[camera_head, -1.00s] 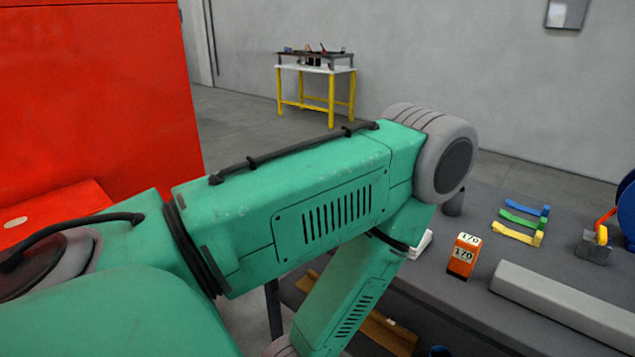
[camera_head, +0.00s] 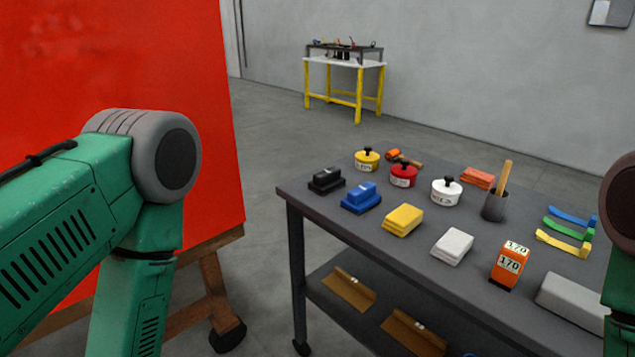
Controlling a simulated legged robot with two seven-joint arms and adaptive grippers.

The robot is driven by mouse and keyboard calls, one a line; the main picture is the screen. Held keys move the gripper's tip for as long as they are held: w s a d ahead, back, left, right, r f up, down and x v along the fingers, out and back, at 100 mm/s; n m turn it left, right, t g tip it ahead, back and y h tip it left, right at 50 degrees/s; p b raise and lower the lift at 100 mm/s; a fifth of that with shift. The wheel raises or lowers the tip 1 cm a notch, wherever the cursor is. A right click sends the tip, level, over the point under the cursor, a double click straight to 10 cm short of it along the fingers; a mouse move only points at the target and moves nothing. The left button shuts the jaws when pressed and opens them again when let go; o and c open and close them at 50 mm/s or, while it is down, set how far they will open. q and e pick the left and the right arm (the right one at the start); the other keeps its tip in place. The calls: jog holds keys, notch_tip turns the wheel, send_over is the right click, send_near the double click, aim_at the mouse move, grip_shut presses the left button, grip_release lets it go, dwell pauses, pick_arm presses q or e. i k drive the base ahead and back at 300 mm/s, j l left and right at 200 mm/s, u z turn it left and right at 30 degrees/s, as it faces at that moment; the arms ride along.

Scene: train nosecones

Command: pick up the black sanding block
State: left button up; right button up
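The black sanding block (camera_head: 326,180) lies on the grey table (camera_head: 365,232), near its left corner. It has a dark base with a raised handle and a small pale label on top. A blue block (camera_head: 361,197) of the same shape is just to its right. My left arm fills the left of the view, clear of the table, and its gripper is below the frame. Only a piece of my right arm shows at the right edge; its gripper is out of view. Nothing covers the black block.
A red panel (camera_head: 120,60) stands at the left. Open floor separates it from the table.

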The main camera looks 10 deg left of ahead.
aim_at(327, 181)
jog(key=u, duration=1.65)
jog(key=z, duration=1.35)
jog(key=i+l+u, duration=0.1)
jog(key=u, duration=0.35)
jog(key=i+l+u, duration=0.15)
jog(key=u, duration=0.35)
jog(key=l+u, duration=0.2)
jog(key=u, duration=0.25)
jog(key=i, duration=0.1)
